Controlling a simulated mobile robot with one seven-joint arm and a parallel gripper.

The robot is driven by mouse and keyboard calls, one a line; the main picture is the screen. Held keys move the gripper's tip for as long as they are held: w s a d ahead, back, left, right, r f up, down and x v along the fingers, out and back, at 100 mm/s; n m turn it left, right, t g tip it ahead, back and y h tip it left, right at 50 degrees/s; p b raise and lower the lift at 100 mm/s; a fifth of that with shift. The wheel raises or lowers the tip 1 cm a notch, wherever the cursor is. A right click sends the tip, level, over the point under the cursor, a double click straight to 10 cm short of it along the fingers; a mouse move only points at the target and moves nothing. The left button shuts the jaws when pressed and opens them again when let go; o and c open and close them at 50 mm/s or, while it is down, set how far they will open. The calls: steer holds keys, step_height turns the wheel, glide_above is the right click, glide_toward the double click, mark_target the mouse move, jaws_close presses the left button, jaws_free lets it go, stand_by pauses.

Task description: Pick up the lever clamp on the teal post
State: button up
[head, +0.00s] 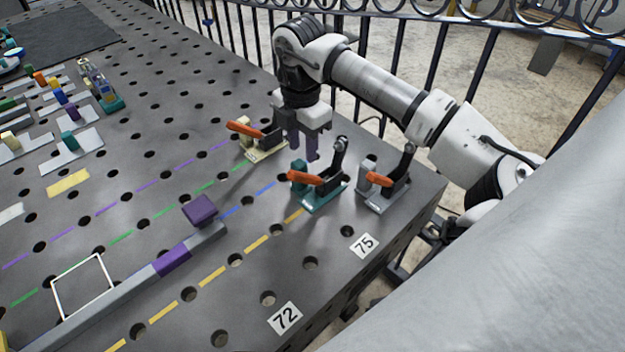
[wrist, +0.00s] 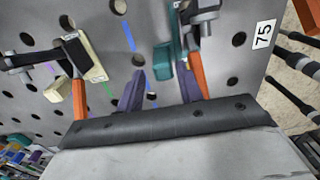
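The lever clamp on the teal post (head: 326,184) stands near the table's right corner, with a teal base, an orange handle and dark metal parts. In the wrist view its teal post (wrist: 164,60) is just beyond my fingertips, and its orange handle (wrist: 196,75) is beside the right finger. My gripper (head: 304,150) points down just behind this clamp, with two purple fingers apart and nothing seen between them. In the wrist view my gripper (wrist: 160,78) is open. Whether a finger touches the handle I cannot tell.
A similar clamp on a cream base (head: 262,145) stands left of my gripper; one on a grey base (head: 385,185) stands close to the right. A grey bar (head: 130,285) with a purple block (head: 200,210) lies in front. A railing (head: 420,50) runs behind the table.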

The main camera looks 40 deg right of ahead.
mark_target(304, 169)
steer(key=shift+s+f+p, duration=0.1)
steer(key=shift+f+p, duration=1.2)
steer(key=shift+f, duration=2.5)
jaws_close()
steer(key=shift+r, duration=0.1)
